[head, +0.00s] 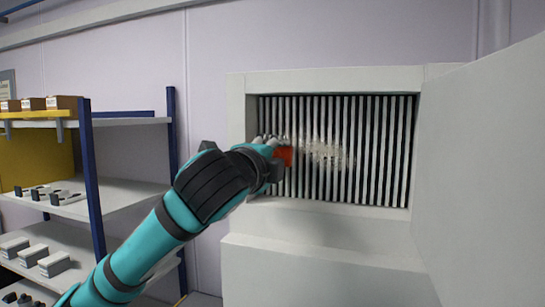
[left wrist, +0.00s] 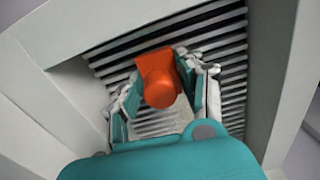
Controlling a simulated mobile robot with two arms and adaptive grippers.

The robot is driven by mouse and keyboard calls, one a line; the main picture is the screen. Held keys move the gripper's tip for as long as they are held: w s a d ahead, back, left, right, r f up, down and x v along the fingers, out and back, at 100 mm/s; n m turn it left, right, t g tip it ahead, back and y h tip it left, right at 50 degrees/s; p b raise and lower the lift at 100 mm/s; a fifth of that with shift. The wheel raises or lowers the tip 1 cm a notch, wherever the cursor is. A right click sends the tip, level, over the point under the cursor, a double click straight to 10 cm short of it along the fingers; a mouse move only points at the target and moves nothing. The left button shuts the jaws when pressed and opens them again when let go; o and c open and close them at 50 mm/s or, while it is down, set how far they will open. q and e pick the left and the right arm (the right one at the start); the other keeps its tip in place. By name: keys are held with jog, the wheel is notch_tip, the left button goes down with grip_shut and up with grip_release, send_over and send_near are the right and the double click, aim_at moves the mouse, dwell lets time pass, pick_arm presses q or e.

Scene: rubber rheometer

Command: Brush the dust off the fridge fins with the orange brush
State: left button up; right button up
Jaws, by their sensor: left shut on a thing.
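The orange brush (left wrist: 160,85) is between the fingers of my left gripper (left wrist: 163,95), which is shut on it. In the head view the brush (head: 284,156) shows as a small orange patch at the left part of the fridge fins (head: 380,150), with my left gripper (head: 272,150) partly hiding it. I cannot tell if its bristles touch the fins. The fins are dark and light upright slats in a recessed opening. Pale dust (head: 325,153) lies on the fins just right of the brush; a pale patch also shows below the brush in the left wrist view. My right gripper is out of view.
The fridge's pale frame (head: 340,80) surrounds the fins, and a large pale panel (head: 480,170) stands out at the right. A shelf rack (head: 95,180) with boxes and small items stands at the left. The space before the fins' right part is free.

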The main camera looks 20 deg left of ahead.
pick_arm(q)
jog(key=shift+w, duration=0.3)
jog(key=shift+s+d+p, duration=0.1)
jog(key=shift+d+p, duration=0.3)
jog(key=shift+d, duration=0.55)
jog(key=shift+s+d, duration=0.1)
jog(key=shift+d, duration=1.1)
